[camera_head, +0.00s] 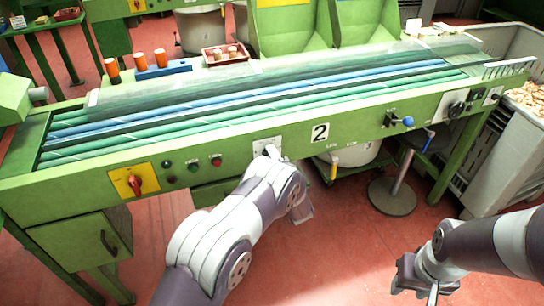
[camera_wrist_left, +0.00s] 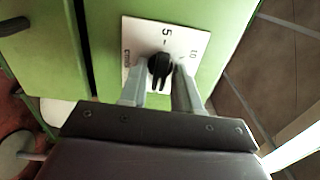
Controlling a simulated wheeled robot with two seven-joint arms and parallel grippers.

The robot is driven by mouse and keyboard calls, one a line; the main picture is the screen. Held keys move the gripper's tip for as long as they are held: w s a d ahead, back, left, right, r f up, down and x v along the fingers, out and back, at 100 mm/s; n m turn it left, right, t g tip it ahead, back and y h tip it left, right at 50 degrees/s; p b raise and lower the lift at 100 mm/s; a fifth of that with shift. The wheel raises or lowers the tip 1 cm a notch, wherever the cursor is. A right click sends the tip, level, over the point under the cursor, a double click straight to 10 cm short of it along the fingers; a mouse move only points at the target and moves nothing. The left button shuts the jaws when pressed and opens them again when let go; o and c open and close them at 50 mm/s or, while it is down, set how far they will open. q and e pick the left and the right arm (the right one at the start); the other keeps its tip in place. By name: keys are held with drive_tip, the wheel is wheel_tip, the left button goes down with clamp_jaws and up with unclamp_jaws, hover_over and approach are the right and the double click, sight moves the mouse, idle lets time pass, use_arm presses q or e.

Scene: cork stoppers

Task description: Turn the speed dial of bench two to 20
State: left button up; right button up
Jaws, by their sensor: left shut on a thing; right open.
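The dial's white plate (camera_head: 259,146) sits on the green front panel of the bench marked 2, left of the number plate (camera_head: 320,132). In the left wrist view the plate (camera_wrist_left: 135,28) carries a "5" and smaller marks that I cannot read surely. The black knob (camera_wrist_left: 159,66) is at its middle. My left gripper (camera_head: 271,153) is at the dial, its two fingers on either side of the knob, shut on it in the left wrist view (camera_wrist_left: 160,78). In the head view my arm partly hides the dial. My right gripper (camera_head: 424,284) is open and empty, low at the right.
A yellow plate with a red switch (camera_head: 134,182) and several small buttons (camera_head: 193,167) are left of the dial. A blue-knobbed lever (camera_head: 407,121) and black controls (camera_head: 457,104) are to the right. Red floor lies below.

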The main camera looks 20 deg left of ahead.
use_arm(q)
drive_tip(key=shift+f, duration=0.15)
drive_tip(key=o, duration=0.7)
drive_tip(key=shift+o, duration=0.2)
drive_tip(key=v, duration=1.2)
drive_tip(key=shift+s+d+p, duration=0.25)
drive_tip(key=shift+s+p, duration=0.05)
